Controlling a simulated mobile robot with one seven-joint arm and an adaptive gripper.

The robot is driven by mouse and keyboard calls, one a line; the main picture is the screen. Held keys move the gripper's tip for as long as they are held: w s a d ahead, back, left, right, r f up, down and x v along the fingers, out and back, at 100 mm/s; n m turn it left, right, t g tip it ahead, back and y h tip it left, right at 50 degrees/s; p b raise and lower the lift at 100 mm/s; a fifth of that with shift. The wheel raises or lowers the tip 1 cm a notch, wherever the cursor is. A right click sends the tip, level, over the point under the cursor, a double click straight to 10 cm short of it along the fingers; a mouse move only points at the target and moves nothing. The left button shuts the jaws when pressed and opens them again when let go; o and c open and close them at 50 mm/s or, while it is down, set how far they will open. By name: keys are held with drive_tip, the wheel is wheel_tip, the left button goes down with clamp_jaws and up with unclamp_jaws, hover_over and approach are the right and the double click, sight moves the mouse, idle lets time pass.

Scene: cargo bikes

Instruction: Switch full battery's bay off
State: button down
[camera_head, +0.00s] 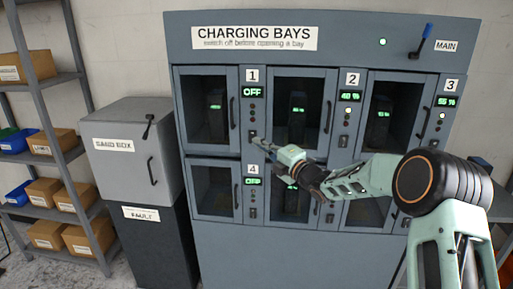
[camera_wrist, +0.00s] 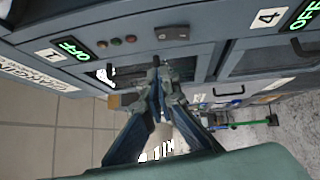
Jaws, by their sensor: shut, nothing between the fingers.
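The charging cabinet (camera_head: 240,55) has numbered bays with windowed doors. Bay 1's display (camera_head: 252,92) reads OFF, also in the wrist view (camera_wrist: 75,46). Its switch (camera_head: 252,135) sits below small lights and shows in the wrist view (camera_wrist: 172,32). Bay 2's display (camera_head: 349,96) seems to read 40 % and bay 3's (camera_head: 447,101) 55 %. Bay 4's display (camera_head: 253,181) reads OFF. A battery (camera_head: 215,107) stands behind bay 1's door; its charge is too small to read. My gripper (camera_head: 261,143) is shut and empty, just below bay 1's switch; contact is unclear.
A grey sand box (camera_head: 130,160) stands left of the cabinet above a dark FAULT unit (camera_head: 155,235). Shelves (camera_head: 45,80) with boxes and blue bins stand far left.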

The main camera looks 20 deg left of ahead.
drive_tip(key=b+v, duration=0.1)
drive_tip(key=v, duration=0.6)
drive_tip(key=shift+d+r, duration=0.25)
drive_tip(key=shift+r, duration=0.35)
